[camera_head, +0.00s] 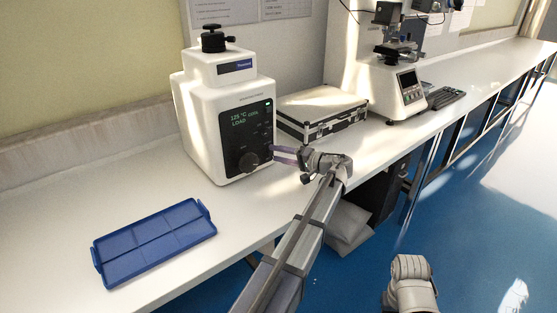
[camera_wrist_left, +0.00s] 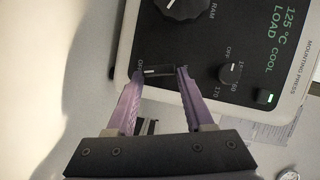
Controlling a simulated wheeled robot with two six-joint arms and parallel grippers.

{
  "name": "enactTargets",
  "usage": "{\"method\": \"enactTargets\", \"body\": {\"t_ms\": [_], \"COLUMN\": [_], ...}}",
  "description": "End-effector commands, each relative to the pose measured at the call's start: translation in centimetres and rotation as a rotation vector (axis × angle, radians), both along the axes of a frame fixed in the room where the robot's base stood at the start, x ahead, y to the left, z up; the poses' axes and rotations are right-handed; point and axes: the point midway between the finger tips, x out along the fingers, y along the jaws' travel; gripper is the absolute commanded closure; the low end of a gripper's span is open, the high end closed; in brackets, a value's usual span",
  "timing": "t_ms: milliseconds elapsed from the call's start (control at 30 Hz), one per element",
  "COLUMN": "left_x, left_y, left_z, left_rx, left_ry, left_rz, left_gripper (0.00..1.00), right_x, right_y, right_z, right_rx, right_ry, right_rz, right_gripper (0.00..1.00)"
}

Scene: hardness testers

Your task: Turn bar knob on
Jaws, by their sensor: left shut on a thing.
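The white mounting press (camera_head: 203,118) stands on the bench with its black control panel facing right. In the left wrist view, the dark bar knob (camera_wrist_left: 154,72) with a white line and an OFF label sits on the panel (camera_wrist_left: 215,40). My left gripper (camera_head: 275,154) reaches the panel from the right. In the wrist view its two purple fingers (camera_wrist_left: 161,72) are on either side of the bar knob, shut on it. The fingers partly hide the knob, and in the head view I cannot make it out. My right gripper's fingers are not seen.
A large RAM dial (camera_wrist_left: 187,6) and a small round knob (camera_wrist_left: 230,73) are close to the fingers. A blue tray (camera_head: 150,250) lies front left, a silver case (camera_head: 318,118) behind the gripper, another tester (camera_head: 385,88) farther right. The bench between tray and press is clear.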

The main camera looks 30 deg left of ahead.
Motion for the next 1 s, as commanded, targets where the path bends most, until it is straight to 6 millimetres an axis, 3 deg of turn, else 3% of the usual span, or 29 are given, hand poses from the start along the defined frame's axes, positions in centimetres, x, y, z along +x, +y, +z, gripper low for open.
{"method": "enactTargets", "body": {"t_ms": [100, 400, 1000], "left_x": [0.0, 0.0, 0.0], "left_y": [-0.1, -0.1, -0.1], "left_z": [-0.7, -0.7, -0.6], "left_rx": [0.028, 0.088, 0.115], "left_ry": [0.079, 0.227, 0.291], "left_rz": [0.001, 0.0, -0.001], "left_gripper": [1.0, 1.0, 1.0], "right_x": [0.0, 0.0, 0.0], "right_y": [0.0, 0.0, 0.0], "right_z": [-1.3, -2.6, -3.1], "right_rx": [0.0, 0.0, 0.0], "right_ry": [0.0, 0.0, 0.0], "right_rz": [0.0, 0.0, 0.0], "right_gripper": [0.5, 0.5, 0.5]}}
